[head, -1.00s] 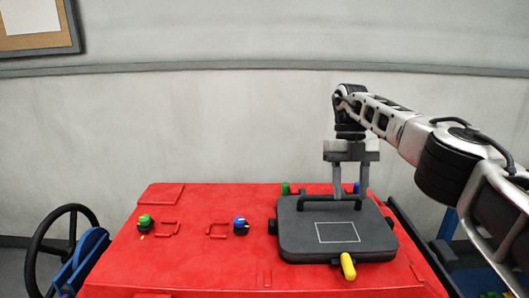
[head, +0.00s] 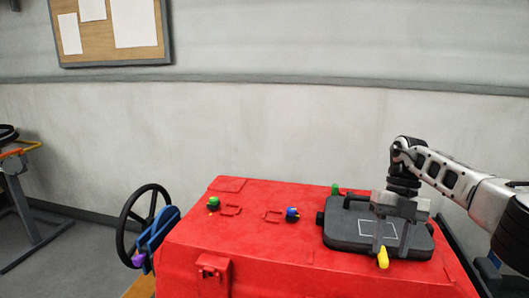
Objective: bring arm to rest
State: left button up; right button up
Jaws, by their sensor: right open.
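My right arm comes in from the right. My right gripper (head: 391,253) is open, fingers pointing down, with nothing seen between them. It shows in front of the dark grey lid (head: 345,230) on the red tank, near the lid's front edge. I cannot tell whether the fingertips touch the lid. The lid lies flat, with a black handle (head: 355,200) at its back, partly hidden by the gripper. A yellow lever (head: 383,259) sits at the lid's front edge, close to the left finger. My left gripper is not in view.
The red tank (head: 250,240) carries a green knob (head: 213,202) and a blue knob (head: 292,213). A black steering wheel (head: 143,218) and blue part stand at its left. A grey stand (head: 30,205) is far left. Air above the tank's left half is clear.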

jog(key=s+a+f+n+y, duration=0.2)
jog(key=a+f+y, duration=0.1)
jog(key=a+f, duration=0.65)
jog(key=s+a+f+m+t+y, duration=0.1)
jog(key=s+a+m+t+y, duration=0.2)
jog(key=a, duration=0.5)
jog(key=s+a+m+t+y, duration=0.1)
jog(key=s+a+y, duration=0.2)
jog(key=a+y, duration=0.4)
jog(key=s+a+f+m+t+y, duration=0.1)
jog(key=s+a+m+t+y, duration=0.15)
jog(key=a, duration=0.65)
jog(key=s+d+f+m+t+h, duration=0.2)
jog(key=s+d+f+m+h, duration=0.2)
jog(key=d+m, duration=0.3)
jog(key=s+d+f+m+t+h, duration=0.3)
jog(key=s+d+f+m+h, duration=0.1)
jog(key=m, duration=0.7)
jog(key=s+d+f+m+t+h, duration=0.3)
jog(key=s+d+m+h, duration=0.3)
jog(key=d+m, duration=0.3)
jog(key=shift+s+d+f+m+h, duration=0.35)
jog(key=shift+s+d+f, duration=0.15)
jog(key=shift+s+d, duration=0.35)
